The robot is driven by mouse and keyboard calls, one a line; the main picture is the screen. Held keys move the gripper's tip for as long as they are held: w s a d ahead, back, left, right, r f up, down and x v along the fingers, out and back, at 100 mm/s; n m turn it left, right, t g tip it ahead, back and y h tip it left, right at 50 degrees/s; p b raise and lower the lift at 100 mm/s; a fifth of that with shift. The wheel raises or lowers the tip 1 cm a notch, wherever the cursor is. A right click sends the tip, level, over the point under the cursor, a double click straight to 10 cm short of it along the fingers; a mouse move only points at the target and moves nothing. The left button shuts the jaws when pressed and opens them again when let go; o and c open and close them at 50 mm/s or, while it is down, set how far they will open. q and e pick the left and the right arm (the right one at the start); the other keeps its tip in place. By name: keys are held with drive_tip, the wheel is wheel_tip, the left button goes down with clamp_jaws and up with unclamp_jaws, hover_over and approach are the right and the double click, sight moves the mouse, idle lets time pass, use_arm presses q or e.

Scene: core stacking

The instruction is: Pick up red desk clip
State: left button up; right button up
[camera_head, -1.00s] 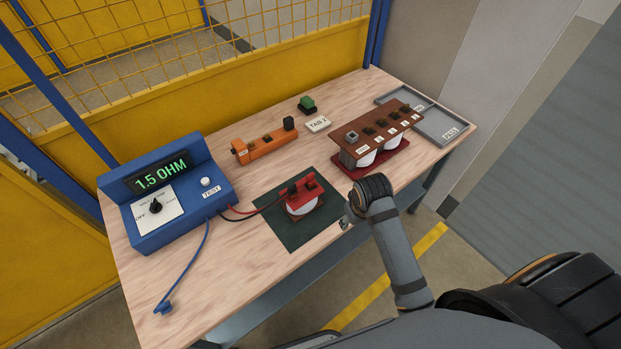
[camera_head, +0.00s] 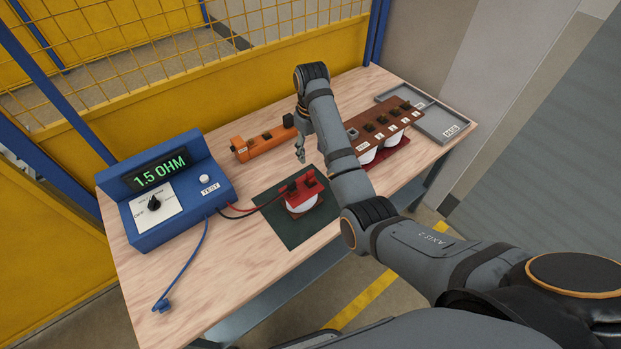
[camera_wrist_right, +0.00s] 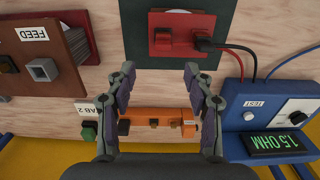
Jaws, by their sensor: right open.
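A red fixture (camera_head: 304,188) with a white round part under it sits on the dark green mat (camera_head: 283,235). In the right wrist view the red fixture (camera_wrist_right: 185,20) carries two small red blocks, a left one (camera_wrist_right: 163,41) and a right one (camera_wrist_right: 202,40) that meets the black lead (camera_wrist_right: 222,45). I cannot tell for certain which is the red desk clip. My right gripper (camera_head: 300,156) points down above the table, just behind the fixture, apart from it. Its fingers are open and empty in the wrist view (camera_wrist_right: 160,80). My left gripper is not in view.
A blue meter (camera_head: 175,195) reading 1.5 OHM stands left, with leads running to the fixture. An orange block (camera_head: 255,148) lies behind. A brown rack (camera_head: 385,125) and grey tray (camera_head: 435,120) are at right. The front-left tabletop is clear except for a blue cable.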

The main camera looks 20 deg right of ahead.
sight(310, 172)
wheel_tip(310, 172, down, 5)
drive_tip(key=b, duration=0.3)
drive_tip(key=shift+w+r, duration=0.1)
drive_tip(key=shift+r, duration=0.15)
drive_tip(key=shift+s+a+f+b, duration=0.1)
drive_tip(key=shift+s+f+b, duration=0.05)
drive_tip(key=shift+f+b, duration=0.4)
drive_tip(key=shift+s+a+f+b, duration=0.1)
drive_tip(key=shift+f+b, duration=0.35)
drive_tip(key=shift+f, duration=0.1)
drive_tip(key=shift+f+p, duration=0.35)
drive_tip(key=shift+f, duration=1.05)
clamp_jaws()
